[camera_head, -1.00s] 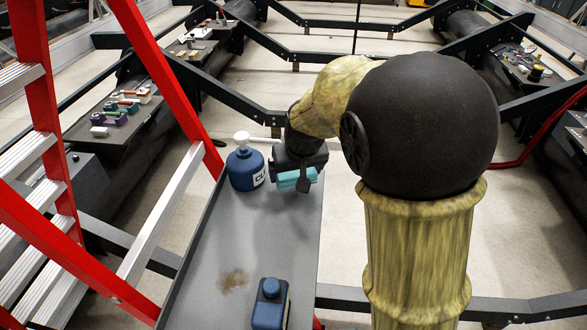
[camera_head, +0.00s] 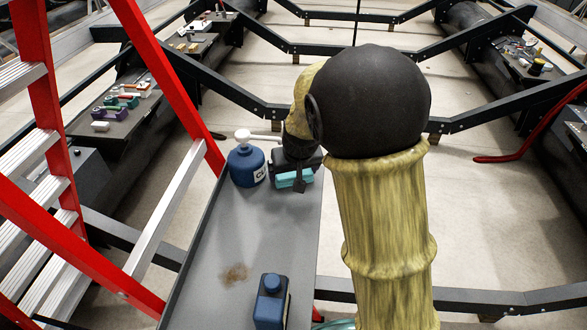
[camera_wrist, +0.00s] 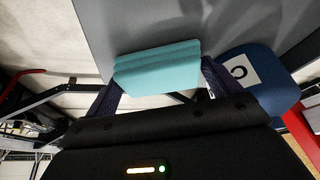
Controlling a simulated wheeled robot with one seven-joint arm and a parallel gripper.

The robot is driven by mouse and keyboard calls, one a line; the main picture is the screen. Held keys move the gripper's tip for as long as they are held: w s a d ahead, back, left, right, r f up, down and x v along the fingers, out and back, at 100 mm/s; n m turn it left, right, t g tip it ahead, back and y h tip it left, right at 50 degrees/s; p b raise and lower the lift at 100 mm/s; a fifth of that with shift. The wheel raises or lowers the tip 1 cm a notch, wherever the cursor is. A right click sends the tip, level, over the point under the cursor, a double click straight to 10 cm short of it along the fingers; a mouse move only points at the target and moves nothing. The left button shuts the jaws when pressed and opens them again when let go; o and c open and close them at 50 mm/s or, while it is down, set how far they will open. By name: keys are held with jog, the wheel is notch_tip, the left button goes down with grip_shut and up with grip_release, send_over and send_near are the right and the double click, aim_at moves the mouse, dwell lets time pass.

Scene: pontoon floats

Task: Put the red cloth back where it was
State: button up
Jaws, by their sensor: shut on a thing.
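No red cloth shows in either view. My gripper (camera_head: 298,182) is shut on a folded teal cloth-like block (camera_head: 283,182) at the far end of the grey tray (camera_head: 222,225). In the wrist view the teal block (camera_wrist: 158,66) lies between the two fingers of my gripper (camera_wrist: 160,82), with the grey tray surface beyond it. I cannot tell whether the block touches the tray. A brown stain (camera_head: 235,273) marks the tray's nearer half.
A blue pump bottle (camera_head: 246,168) stands just left of my gripper. A blue container (camera_head: 271,302) stands at the tray's near end. A red ladder (camera_head: 165,85) rises along the left. A teal thing (camera_head: 336,325) shows partly at the bottom edge. The tray's middle is clear.

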jog(key=shift+f, duration=0.1)
jog(key=o, duration=1.1)
jog(key=shift+r, duration=0.25)
jog(key=b+v, duration=0.1)
jog(key=v, duration=1.1)
jog(key=shift+w+f, duration=0.15)
